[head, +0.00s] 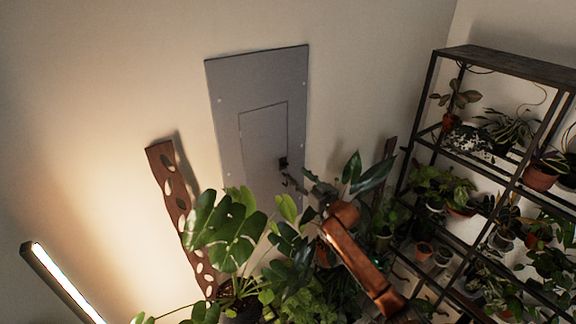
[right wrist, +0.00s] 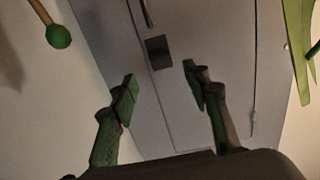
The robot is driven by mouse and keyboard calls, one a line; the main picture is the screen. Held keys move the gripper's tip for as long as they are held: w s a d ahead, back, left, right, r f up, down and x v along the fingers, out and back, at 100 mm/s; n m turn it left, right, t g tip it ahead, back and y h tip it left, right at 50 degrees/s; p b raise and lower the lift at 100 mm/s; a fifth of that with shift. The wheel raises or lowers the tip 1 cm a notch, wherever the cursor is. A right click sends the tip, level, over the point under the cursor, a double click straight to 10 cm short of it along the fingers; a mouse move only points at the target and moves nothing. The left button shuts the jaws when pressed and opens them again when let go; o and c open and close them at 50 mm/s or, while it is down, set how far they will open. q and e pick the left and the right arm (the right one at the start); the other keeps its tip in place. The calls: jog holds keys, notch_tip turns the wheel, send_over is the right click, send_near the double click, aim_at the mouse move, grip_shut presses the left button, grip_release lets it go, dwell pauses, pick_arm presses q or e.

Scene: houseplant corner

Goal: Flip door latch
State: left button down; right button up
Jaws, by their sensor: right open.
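A grey panel (head: 228,90) is fixed to the wall with a smaller door (head: 262,128) outlined in it. A small dark latch (head: 283,162) sits at the door's lower right edge. In the right wrist view the latch is a dark square (right wrist: 158,52), with a thin dark bar (right wrist: 147,12) near the top edge. My right gripper (right wrist: 160,92) is open and empty, its green-padded fingers apart and the latch just beyond the gap between them. In the head view my brown right arm reaches up toward the panel, and leaves partly hide its end. My left gripper is not in view.
Leafy plants (head: 230,235) crowd the floor below the panel, around my right arm. A dark shelf (head: 500,62) full of potted plants stands at the right. A perforated brown board (head: 165,175) leans left of the panel. A lit lamp bar (head: 60,280) is at lower left.

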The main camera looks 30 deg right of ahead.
aim_at(286, 165)
jog(key=w+p, duration=0.2)
jog(key=w, duration=0.5)
jog(key=shift+w, duration=0.35)
jog(key=c, duration=1.1)
